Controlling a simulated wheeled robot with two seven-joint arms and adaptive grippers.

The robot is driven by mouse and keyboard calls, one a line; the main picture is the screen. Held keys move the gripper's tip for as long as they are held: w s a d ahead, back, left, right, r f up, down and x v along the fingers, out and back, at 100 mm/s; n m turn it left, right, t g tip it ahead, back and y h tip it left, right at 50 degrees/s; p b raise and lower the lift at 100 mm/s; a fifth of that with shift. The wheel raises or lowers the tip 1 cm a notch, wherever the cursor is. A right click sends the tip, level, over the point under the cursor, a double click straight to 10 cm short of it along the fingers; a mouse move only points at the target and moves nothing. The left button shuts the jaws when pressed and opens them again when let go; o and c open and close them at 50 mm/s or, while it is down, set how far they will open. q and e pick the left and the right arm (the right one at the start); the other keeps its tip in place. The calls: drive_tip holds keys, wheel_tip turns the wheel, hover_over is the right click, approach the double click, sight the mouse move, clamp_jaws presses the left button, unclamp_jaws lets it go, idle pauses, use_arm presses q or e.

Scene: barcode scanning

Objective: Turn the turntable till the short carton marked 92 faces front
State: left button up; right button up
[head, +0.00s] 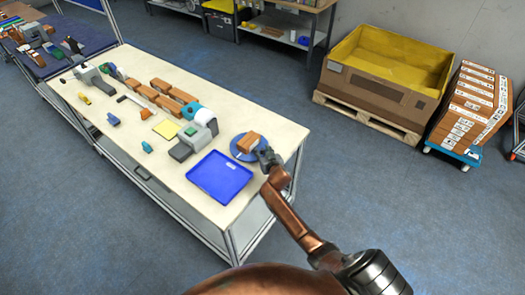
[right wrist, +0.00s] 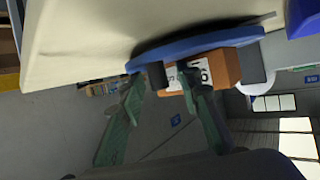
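The blue round turntable (head: 242,147) sits on the cream table near its right end. A short orange-brown carton (head: 249,141) stands on it. In the right wrist view, the carton (right wrist: 222,66) rests against the blue disc (right wrist: 200,44) and carries a white label with large dark digits. A finger partly covers them, so I cannot read the whole number. My right gripper (head: 267,157) is at the disc's near right edge, beside the carton. In the right wrist view its fingertips (right wrist: 177,80) are apart with nothing clearly held; contact with the disc or carton cannot be told. My left gripper is not in view.
A blue tray (head: 220,176) lies left of the turntable, near the table's front edge. A grey scanner-like device (head: 196,138), a yellow pad (head: 166,129) and several brown cartons (head: 164,102) lie farther left.

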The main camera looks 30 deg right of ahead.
drive_tip(key=shift+c, duration=0.4)
clamp_jaws()
